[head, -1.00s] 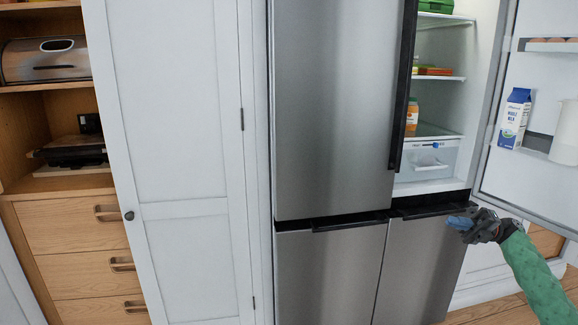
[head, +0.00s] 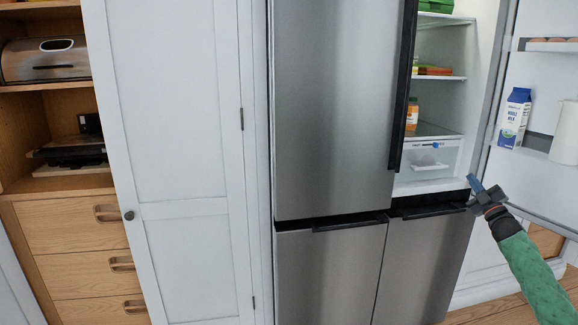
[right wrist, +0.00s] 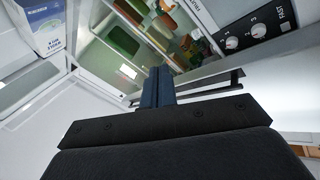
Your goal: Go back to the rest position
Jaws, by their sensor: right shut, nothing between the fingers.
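My right gripper (head: 474,184) is in front of the open fridge compartment, just below and to the right of its clear drawer, close to the open door's lower edge. Its blue fingers are together with nothing between them; they also show shut in the right wrist view (right wrist: 158,88), pointing towards the open fridge. My right arm in its green sleeve comes in from the lower right. My left gripper is not in the head view.
The fridge's right door (head: 533,190) stands open, holding a milk carton (head: 515,118) and a white jug (head: 566,133). The left fridge door (head: 330,110) is shut. Shelves inside hold an orange-labelled jar (head: 412,114). A white cupboard (head: 180,160) and wooden drawers (head: 75,235) stand to the left.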

